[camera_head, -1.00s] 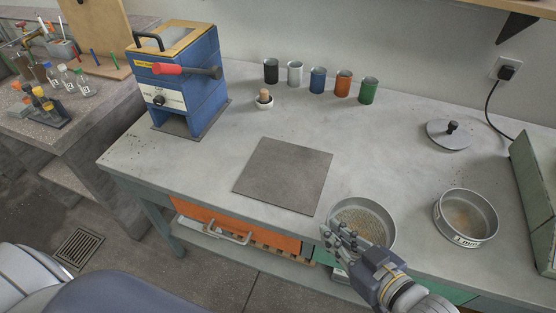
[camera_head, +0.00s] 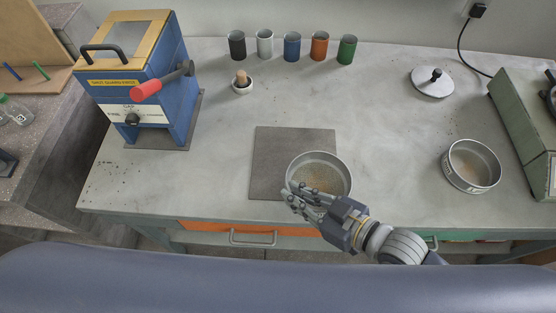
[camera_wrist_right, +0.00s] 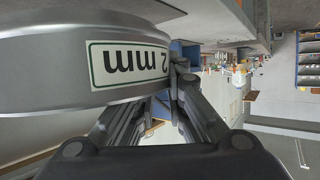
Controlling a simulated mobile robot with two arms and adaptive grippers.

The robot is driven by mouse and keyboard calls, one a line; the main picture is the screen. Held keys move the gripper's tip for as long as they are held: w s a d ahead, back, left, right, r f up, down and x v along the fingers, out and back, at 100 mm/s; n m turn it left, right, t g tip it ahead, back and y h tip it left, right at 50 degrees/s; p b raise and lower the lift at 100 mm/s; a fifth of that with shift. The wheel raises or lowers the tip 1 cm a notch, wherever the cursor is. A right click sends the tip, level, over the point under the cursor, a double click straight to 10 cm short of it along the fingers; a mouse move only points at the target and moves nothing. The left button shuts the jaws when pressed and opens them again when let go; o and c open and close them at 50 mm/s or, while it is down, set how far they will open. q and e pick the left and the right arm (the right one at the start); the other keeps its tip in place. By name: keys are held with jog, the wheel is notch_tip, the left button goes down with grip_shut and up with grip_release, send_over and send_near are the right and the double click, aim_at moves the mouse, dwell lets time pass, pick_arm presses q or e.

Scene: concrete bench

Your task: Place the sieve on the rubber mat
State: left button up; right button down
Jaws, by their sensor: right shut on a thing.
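A round metal sieve (camera_head: 326,168) with a mesh floor is in my right gripper (camera_head: 300,197), which is shut on its near-left wall. In the head view the sieve overlaps the right part of the dark square rubber mat (camera_head: 272,160); whether it touches the mat or hangs above it I cannot tell. In the right wrist view the sieve's wall (camera_wrist_right: 50,80) fills the upper left, with a "2 mm" label, and the fingers (camera_wrist_right: 150,110) close at its rim. My left gripper is not in view.
A second sieve (camera_head: 471,166) stands at the right, near a green machine (camera_head: 525,130). A lid with a knob (camera_head: 432,82) lies behind it. Several coloured cups (camera_head: 292,46) and a small mortar (camera_head: 242,84) stand at the back. A blue press (camera_head: 150,80) stands left of the mat.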

jog(key=w+a, duration=0.1)
jog(key=w, duration=0.2)
jog(key=w+a+p, duration=0.1)
jog(key=w+a, duration=0.1)
jog(key=w, duration=0.1)
jog(key=w+a, duration=0.2)
jog(key=w, duration=0.2)
jog(key=shift+f, duration=0.4)
jog(key=shift+a+f, duration=0.1)
jog(key=shift+f, duration=0.05)
notch_tip(320, 180, down, 3)
jog(key=shift+f+p, duration=0.15)
jog(key=shift+p, duration=0.25)
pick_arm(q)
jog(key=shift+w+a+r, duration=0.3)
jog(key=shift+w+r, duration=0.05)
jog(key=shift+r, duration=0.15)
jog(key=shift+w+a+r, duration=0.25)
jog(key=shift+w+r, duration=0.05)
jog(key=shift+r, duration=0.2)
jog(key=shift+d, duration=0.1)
pick_arm(e)
jog(key=shift+f, duration=0.1)
